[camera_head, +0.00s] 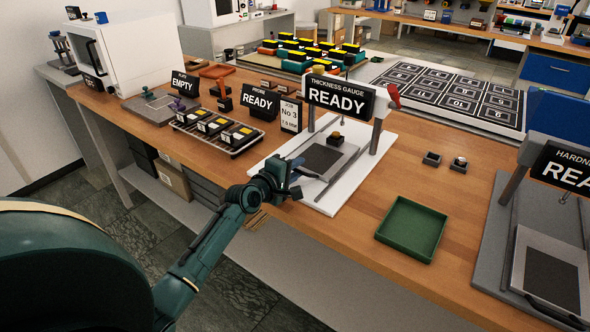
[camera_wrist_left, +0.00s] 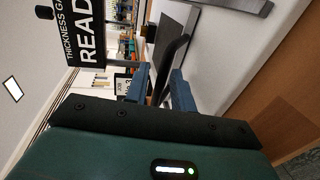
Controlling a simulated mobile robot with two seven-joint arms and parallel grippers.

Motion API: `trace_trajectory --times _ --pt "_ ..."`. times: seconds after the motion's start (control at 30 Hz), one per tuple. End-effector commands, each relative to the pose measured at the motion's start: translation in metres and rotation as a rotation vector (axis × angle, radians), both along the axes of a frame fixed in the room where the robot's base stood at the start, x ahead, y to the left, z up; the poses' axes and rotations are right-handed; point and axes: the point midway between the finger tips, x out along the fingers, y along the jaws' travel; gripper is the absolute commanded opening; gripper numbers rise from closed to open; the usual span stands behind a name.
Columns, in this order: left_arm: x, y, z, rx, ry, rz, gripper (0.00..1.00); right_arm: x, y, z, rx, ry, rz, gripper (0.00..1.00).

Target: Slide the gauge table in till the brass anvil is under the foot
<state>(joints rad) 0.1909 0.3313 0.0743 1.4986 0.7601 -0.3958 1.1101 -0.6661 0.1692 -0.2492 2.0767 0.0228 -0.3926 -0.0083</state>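The thickness gauge (camera_head: 378,135) stands on a white base, with its READY sign (camera_head: 338,95) across the front. Its grey gauge table (camera_head: 349,153) carries a dark plate and lies out on the near-left side of the base. A small dark piece with a brass-yellow top (camera_head: 335,138), seemingly the anvil, shows below the sign. The foot is not clearly seen. My left gripper (camera_head: 293,171) is at the table's near-left end. In the left wrist view, the dark handle bar (camera_wrist_left: 176,54) lies between its two fingers (camera_wrist_left: 161,82), which look apart. My right gripper is out of view.
A green tray (camera_head: 411,229) lies on the bench to the right. The hardness tester (camera_head: 495,240) stands beyond it. A rack of yellow-topped blocks (camera_head: 216,130) is left of the gauge.

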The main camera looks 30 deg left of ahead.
Motion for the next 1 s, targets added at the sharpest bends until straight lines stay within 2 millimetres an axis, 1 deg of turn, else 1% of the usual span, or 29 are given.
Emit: trace_trajectory --times 0.17,0.27,0.37,0.6,0.7,0.8,0.9,1.0 --pt "-0.002 0.000 0.000 0.000 0.000 0.000 0.25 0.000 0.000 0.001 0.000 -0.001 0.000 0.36" --pt "-0.010 0.001 0.002 0.000 0.001 0.000 0.25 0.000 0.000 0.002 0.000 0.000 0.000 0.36" --pt "-0.026 0.002 0.005 0.001 0.002 0.000 0.25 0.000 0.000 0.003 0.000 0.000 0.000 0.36" --pt "-0.079 0.006 0.016 0.001 0.002 0.000 0.25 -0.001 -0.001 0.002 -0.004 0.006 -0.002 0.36" --pt "-0.098 0.007 0.020 0.000 0.002 0.000 0.25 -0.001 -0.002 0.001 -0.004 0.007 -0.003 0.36" --pt "-0.113 0.009 0.023 0.001 0.001 0.000 0.25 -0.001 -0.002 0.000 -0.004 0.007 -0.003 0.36" --pt "-0.123 0.009 0.026 0.001 0.001 0.000 0.25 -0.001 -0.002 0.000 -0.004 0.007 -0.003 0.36" --pt "-0.128 0.010 0.027 0.001 0.000 0.000 0.25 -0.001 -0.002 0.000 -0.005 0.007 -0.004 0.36"
